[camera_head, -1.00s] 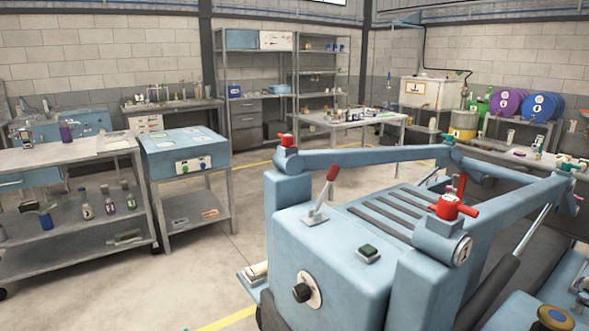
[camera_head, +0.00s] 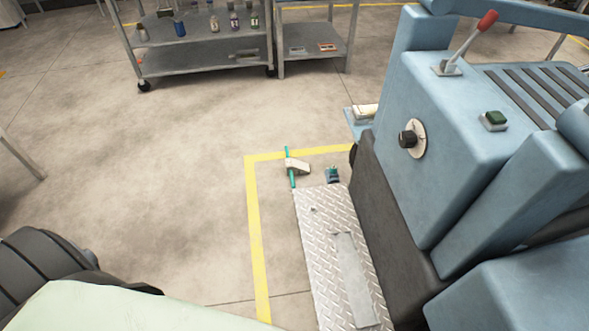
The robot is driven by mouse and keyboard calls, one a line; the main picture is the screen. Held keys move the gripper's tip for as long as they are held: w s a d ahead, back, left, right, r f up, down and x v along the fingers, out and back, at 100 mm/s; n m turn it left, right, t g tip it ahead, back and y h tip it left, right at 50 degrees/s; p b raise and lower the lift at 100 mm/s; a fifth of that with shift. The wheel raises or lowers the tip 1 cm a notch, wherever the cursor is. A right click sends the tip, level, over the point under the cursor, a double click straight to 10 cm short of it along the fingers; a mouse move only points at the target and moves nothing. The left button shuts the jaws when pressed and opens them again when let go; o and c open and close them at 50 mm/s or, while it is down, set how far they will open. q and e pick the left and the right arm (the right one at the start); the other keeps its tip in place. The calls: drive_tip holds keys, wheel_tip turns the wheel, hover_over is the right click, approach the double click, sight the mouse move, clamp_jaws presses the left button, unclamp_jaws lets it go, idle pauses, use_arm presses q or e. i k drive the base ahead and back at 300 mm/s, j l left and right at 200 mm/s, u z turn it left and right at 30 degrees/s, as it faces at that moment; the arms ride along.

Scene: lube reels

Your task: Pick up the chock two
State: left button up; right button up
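A small pale wedge-shaped piece (camera_head: 298,166) lies on the floor inside the yellow line corner, beside the blue machine. A thin teal rod (camera_head: 291,168) stands or lies against its left side. A small dark teal item (camera_head: 332,175) sits just to its right, near the top end of the metal plate. Either small piece could be a chock; I cannot read any label that marks chock two. Neither of my grippers is in view.
The large blue machine (camera_head: 440,140) fills the right side. A diamond-pattern metal plate (camera_head: 320,240) lies along its base. A yellow floor line (camera_head: 254,220) borders this spot. Open concrete floor (camera_head: 150,170) lies to the left. A wheeled shelf cart (camera_head: 200,55) stands behind.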

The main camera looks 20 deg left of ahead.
sight(293, 167)
drive_tip(key=k, duration=0.4)
drive_tip(key=k+z, duration=0.1)
drive_tip(key=z, duration=0.75)
drive_tip(key=k+z, duration=0.15)
drive_tip(key=z, duration=0.25)
drive_tip(key=j, duration=0.65)
drive_tip(key=k+j, duration=0.15)
drive_tip(key=j, duration=1.2)
drive_tip(key=k+j, duration=0.1)
drive_tip(key=j, duration=0.55)
drive_tip(key=j+z, duration=0.1)
drive_tip(key=j, duration=0.55)
drive_tip(key=k+j, duration=0.15)
drive_tip(key=j, duration=0.5)
drive_tip(key=k+j, duration=0.1)
drive_tip(key=j, duration=0.6)
